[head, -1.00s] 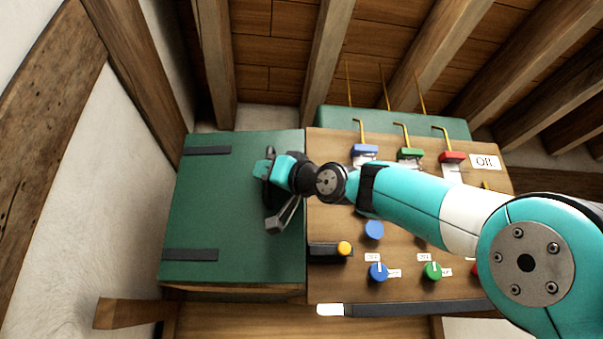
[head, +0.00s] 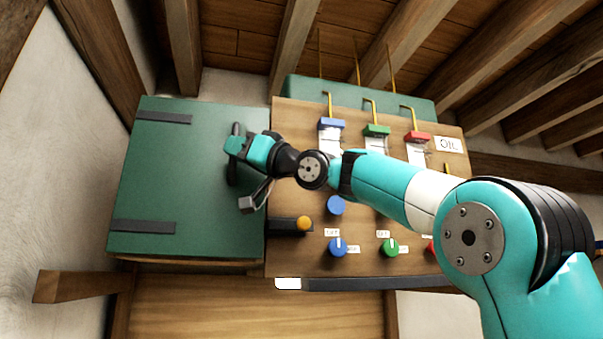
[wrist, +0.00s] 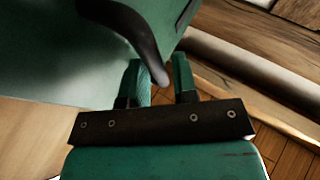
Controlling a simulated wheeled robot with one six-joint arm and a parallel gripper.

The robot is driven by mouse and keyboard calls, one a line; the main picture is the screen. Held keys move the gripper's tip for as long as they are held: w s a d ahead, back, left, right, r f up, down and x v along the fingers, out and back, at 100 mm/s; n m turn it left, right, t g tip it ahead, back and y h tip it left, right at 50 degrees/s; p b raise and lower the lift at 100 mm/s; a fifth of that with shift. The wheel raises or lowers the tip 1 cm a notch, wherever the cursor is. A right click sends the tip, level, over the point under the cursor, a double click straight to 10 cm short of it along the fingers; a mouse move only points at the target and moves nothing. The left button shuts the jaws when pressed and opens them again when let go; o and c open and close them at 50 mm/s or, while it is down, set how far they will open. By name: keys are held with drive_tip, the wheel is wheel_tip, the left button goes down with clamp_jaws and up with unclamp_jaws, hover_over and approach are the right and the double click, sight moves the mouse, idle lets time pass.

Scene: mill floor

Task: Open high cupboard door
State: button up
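The high cupboard (head: 190,190) is green, with two black hinge straps on its door's left side. Its door looks shut in the head view. A dark curved handle (head: 233,170) stands upright near the door's right edge. My teal gripper (head: 238,147) is at the handle in the head view and partly covers it. In the wrist view my gripper (wrist: 163,78) has its two green fingers apart, with a gap showing between them. The curved part of the dark handle (wrist: 135,40) comes down to the gap near the fingertips. I cannot tell whether they touch.
A wooden panel right of the cupboard carries blue, green and red levers, knobs (head: 337,248) and a yellow-orange button (head: 304,223). An OIL sign (head: 449,144) is at its upper right. A wooden beam (head: 75,286) juts out below the cupboard. Ceiling beams are above.

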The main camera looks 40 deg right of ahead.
drive_tip(key=b+v, duration=0.9)
drive_tip(key=v, duration=0.9)
idle(0.9)
drive_tip(key=shift+f, duration=0.1)
